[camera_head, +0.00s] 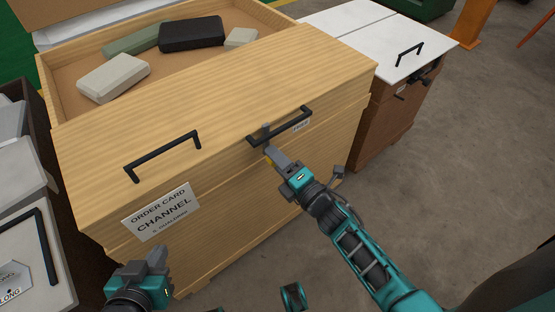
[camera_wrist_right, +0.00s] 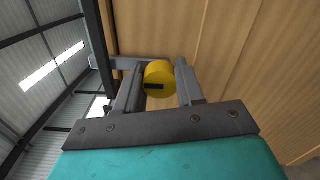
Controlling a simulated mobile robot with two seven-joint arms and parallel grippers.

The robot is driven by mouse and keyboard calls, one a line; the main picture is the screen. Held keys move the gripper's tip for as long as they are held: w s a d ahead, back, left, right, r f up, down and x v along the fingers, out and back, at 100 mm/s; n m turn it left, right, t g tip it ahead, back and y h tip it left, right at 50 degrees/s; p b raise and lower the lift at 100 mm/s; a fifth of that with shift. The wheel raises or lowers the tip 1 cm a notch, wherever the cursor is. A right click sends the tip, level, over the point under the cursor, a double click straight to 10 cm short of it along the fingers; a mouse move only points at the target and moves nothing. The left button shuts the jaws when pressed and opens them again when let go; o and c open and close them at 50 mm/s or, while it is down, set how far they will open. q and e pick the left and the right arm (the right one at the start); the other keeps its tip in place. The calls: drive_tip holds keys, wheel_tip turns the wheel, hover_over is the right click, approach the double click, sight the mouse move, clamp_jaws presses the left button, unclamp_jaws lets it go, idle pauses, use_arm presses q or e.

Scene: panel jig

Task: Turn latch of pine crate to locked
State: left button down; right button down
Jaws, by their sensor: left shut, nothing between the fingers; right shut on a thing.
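The pine crate (camera_head: 230,90) fills the middle of the head view, with two black handles on its front part. Its latch shows as a grey tab (camera_head: 265,129) near the right handle. In the right wrist view a yellow round knob (camera_wrist_right: 160,74) with a dark slot sits between my fingers, against the wood. My right gripper (camera_head: 272,156) is shut on this knob and hides most of it in the head view; it also shows in the wrist view (camera_wrist_right: 160,90). My left gripper (camera_head: 156,258) is shut and empty, low in front of the crate.
Pale, green and black blocks (camera_head: 192,34) lie in the crate's open rear part. A label (camera_head: 160,212) reads "ORDER CARD CHANNEL". A brown crate with a white lid (camera_head: 385,40) stands to the right, grey boxes (camera_head: 20,170) to the left. Floor (camera_head: 460,140) at right is clear.

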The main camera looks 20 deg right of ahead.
drive_tip(key=shift+d, duration=0.15)
use_arm(q)
drive_tip(key=shift+a, duration=0.1)
use_arm(e)
drive_tip(key=c, duration=0.7)
unclamp_jaws()
drive_tip(key=shift+s, duration=0.1)
use_arm(q)
drive_tip(key=shift+r+p, duration=0.75)
use_arm(e)
drive_tip(key=v, duration=1.2)
drive_tip(key=shift+s, duration=0.35)
drive_tip(key=shift+d+r, duration=0.1)
use_arm(q)
wheel_tip(320, 180, up, 8)
drive_tip(key=s+a+p, duration=0.1)
drive_tip(key=a+p, duration=0.2)
drive_tip(key=p, duration=0.9)
drive_tip(key=shift+s+y, duration=0.2)
drive_tip(key=shift+y, duration=0.2)
use_arm(e)
drive_tip(key=s+r+m+g+h, duration=0.2)
drive_tip(key=r+m+g, duration=0.1)
drive_tip(key=m, duration=0.8)
drive_tip(key=s+a+r+m+g+h, duration=0.1)
drive_tip(key=r+m, duration=0.4)
drive_tip(key=m, duration=0.6)
drive_tip(key=shift+s+r+g+h, duration=0.35)
drive_tip(key=shift+s+g+h, duration=0.2)
drive_tip(key=shift+g, duration=0.55)
